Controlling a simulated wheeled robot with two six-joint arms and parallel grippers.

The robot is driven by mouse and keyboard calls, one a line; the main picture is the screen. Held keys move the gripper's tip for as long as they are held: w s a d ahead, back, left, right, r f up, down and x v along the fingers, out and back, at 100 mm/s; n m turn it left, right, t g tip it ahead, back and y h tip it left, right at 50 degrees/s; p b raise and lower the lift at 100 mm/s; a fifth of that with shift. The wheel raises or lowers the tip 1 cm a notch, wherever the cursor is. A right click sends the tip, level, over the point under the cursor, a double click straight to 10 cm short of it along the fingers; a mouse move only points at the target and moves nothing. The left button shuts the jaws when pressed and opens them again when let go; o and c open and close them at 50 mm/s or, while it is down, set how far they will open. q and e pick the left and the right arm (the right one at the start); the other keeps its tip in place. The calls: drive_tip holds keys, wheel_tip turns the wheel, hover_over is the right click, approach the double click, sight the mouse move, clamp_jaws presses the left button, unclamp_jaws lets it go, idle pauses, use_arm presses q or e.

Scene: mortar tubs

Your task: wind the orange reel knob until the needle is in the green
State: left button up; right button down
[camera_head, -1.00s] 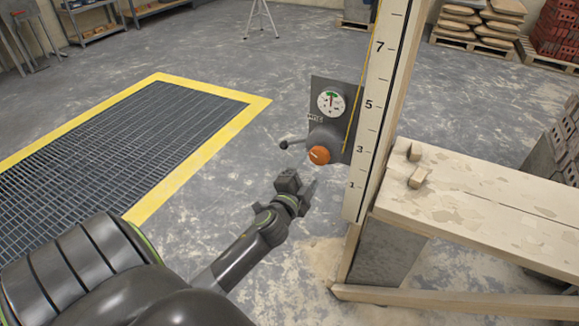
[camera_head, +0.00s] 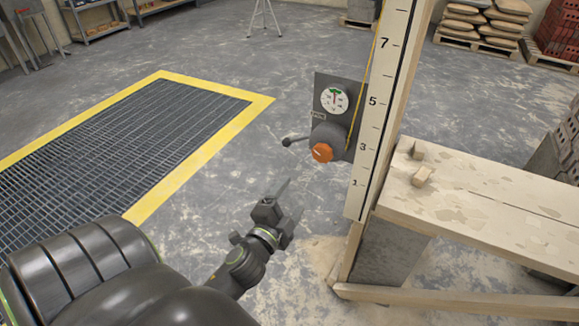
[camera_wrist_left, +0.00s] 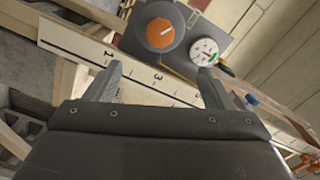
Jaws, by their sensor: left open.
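The orange reel knob (camera_head: 322,153), with a pale mark on its face, sits on a grey reel housing on a plate by the upright measuring board. It also shows in the left wrist view (camera_wrist_left: 160,32). The round white gauge (camera_head: 334,99) is above it, with a green band at the top and a red needle. The needle points up towards the green; I cannot tell exactly where its tip lies. My left gripper (camera_head: 291,197) is open and empty, below and left of the knob and apart from it. My right gripper is not in view.
A small black-ended lever (camera_head: 287,142) sticks out left of the reel. The numbered board (camera_head: 376,125) stands close on the right, beside a wooden bench (camera_head: 480,205) with two small blocks. A yellow-edged floor grate (camera_head: 255,104) lies left. The floor between is clear.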

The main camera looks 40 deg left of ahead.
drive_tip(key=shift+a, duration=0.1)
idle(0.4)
use_arm(q)
drive_tip(key=n+b, duration=0.5)
drive_tip(key=n, duration=0.8)
approach(321, 155)
drive_tip(key=x, duration=0.7)
drive_tip(key=shift+w+a, duration=0.1)
drive_tip(key=shift+w, duration=0.2)
drive_tip(key=shift+w+a, duration=0.15)
drive_tip(key=shift+w, duration=0.35)
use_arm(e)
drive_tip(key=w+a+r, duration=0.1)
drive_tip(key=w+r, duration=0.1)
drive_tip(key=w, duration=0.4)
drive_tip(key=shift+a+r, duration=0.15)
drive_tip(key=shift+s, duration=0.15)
